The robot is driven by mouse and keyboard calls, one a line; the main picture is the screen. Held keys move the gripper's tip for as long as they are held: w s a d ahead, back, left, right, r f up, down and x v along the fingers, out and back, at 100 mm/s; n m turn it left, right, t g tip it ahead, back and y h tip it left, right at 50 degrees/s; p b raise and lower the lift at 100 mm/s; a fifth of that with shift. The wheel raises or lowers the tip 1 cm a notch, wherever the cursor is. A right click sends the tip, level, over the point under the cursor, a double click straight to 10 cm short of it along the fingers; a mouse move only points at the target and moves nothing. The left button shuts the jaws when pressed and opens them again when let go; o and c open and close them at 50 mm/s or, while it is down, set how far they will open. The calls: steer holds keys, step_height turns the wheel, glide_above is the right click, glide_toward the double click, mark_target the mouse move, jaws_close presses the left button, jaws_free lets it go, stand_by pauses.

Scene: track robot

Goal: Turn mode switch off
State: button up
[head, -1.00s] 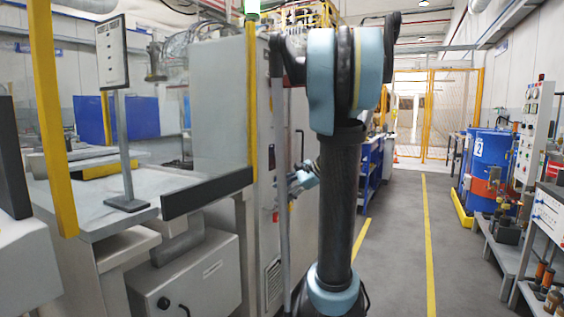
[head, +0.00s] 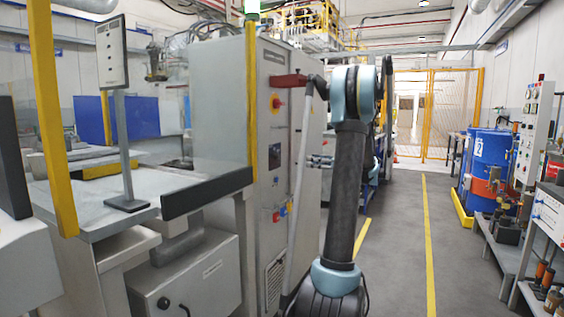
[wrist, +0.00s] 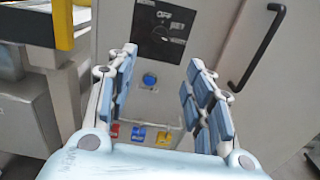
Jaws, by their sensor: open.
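The mode switch (wrist: 160,33) is a dark rotary knob on a black plate on the grey cabinet front, at the top of the wrist view. "OFF" is printed above it; other lettering beside it is hard to read. Which mark the knob points to is too small to tell. My gripper (wrist: 158,62) is open and empty, its blue-padded fingers spread below the switch in the picture and apart from it. In the head view my gripper (head: 321,162) shows left of my arm, in front of the cabinet (head: 300,135).
A blue button (wrist: 149,80) shows between my fingers, with red, yellow and blue parts (wrist: 138,133) lower down. A black door handle (wrist: 262,45) stands out at right. A yellow post (head: 251,90) and glass panel flank the cabinet. The aisle (head: 400,240) at right is clear.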

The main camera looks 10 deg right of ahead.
mark_target(278, 157)
steer(key=x, duration=1.7)
